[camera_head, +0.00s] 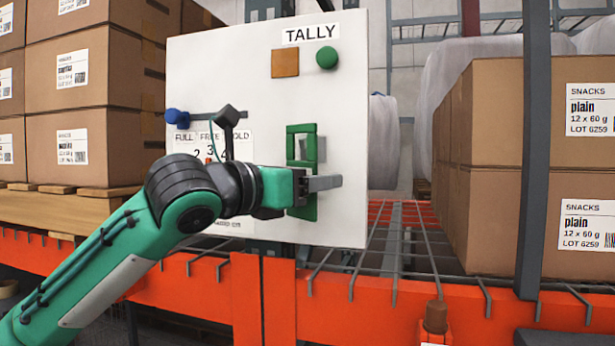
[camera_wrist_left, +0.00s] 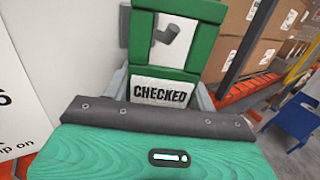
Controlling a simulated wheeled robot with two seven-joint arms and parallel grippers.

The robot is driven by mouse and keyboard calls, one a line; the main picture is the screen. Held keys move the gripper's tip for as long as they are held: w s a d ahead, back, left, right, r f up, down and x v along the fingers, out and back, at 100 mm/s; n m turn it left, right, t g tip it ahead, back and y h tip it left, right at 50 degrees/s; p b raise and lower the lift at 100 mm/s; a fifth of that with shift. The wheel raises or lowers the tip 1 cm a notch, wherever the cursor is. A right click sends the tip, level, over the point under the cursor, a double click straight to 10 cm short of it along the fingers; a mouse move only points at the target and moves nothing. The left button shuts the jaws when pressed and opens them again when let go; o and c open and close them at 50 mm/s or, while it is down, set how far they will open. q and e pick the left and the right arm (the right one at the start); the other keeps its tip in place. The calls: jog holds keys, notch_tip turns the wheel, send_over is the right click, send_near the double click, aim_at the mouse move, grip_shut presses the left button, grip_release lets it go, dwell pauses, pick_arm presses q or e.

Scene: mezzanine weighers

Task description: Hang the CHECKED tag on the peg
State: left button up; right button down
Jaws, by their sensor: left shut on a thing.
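The CHECKED tag (camera_head: 302,209) is a green frame with an open window and a white lettered label, which reads clearly in the left wrist view (camera_wrist_left: 160,92). My left gripper (camera_head: 322,184) is shut on its lower part and holds it upright in front of the white TALLY board (camera_head: 262,100). A grey bent peg (camera_wrist_left: 167,36) shows within the tag's window in the left wrist view. I cannot tell whether the peg passes through the window or stands behind it. My right gripper is not in view.
The board also carries an orange square (camera_head: 285,63), a green round knob (camera_head: 326,57), and a blue knob (camera_head: 177,119) on a slider with FULL, FREE and HOLD. Stacked cartons (camera_head: 84,120) stand left, more cartons (camera_head: 490,160) right behind a grey post (camera_head: 534,150). An orange beam (camera_head: 340,288) runs below.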

pick_arm(q)
jog(key=shift+d+f, duration=0.1)
jog(key=shift+f, duration=0.6)
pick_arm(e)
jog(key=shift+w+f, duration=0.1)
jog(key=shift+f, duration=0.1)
pick_arm(q)
jog(key=shift+c, duration=0.5)
jog(key=shift+s+a+f, duration=0.15)
jog(key=shift+s+a, duration=0.05)
jog(key=shift+s, duration=0.45)
jog(key=shift+s+a+r, duration=0.15)
jog(key=shift+s+a, duration=0.1)
jog(key=shift+s, duration=0.35)
jog(key=shift+s+a+r, duration=0.15)
jog(key=shift+s+a, duration=0.1)
jog(key=shift+s, duration=0.35)
jog(key=s, duration=0.1)
jog(key=s+a, duration=0.1)
jog(key=s, duration=0.1)
jog(key=shift+r, duration=0.15)
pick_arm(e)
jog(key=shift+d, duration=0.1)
pick_arm(q)
jog(key=shift+a, duration=0.1)
